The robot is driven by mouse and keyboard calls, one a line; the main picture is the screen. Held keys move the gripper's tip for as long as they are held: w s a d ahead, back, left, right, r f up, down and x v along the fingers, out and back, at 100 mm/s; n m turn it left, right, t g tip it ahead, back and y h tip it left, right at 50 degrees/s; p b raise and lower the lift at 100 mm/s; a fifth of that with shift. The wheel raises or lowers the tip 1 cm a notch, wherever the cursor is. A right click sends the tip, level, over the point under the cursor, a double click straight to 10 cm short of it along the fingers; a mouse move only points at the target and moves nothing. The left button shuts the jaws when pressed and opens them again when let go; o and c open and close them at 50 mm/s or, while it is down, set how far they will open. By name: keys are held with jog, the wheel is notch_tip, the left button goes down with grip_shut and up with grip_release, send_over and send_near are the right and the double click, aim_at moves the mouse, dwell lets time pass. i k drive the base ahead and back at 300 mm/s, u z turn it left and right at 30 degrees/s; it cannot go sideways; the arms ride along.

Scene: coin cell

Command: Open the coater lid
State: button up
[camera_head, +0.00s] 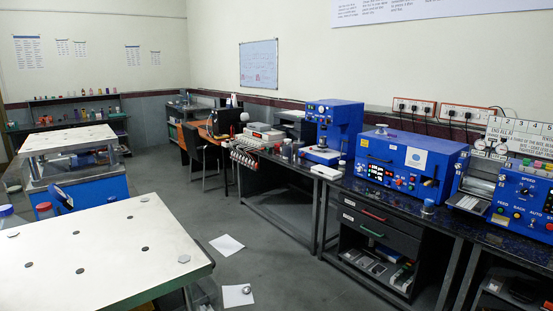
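No machine in view carries a readable coater label, so I cannot tell for certain which one is the coater. At the left, a blue machine (92,191) has a flat pale plate (68,137) over it, with a gap and blue parts between them. A larger pale plate (100,230) with several dark round spots and metal knobs fills the near left; what lies beneath it is mostly hidden. A blue box machine (405,162) with lit displays and a front handle stands on the right bench. My gripper is not in view.
A dark bench (330,177) runs along the right wall, with a blue upright machine (333,130) and a roller machine (520,195) on it. A chair (203,150) stands farther back.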

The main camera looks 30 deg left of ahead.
aim_at(434, 158)
jog(key=u, duration=0.85)
jog(key=i, duration=4.35)
jog(key=u, duration=0.25)
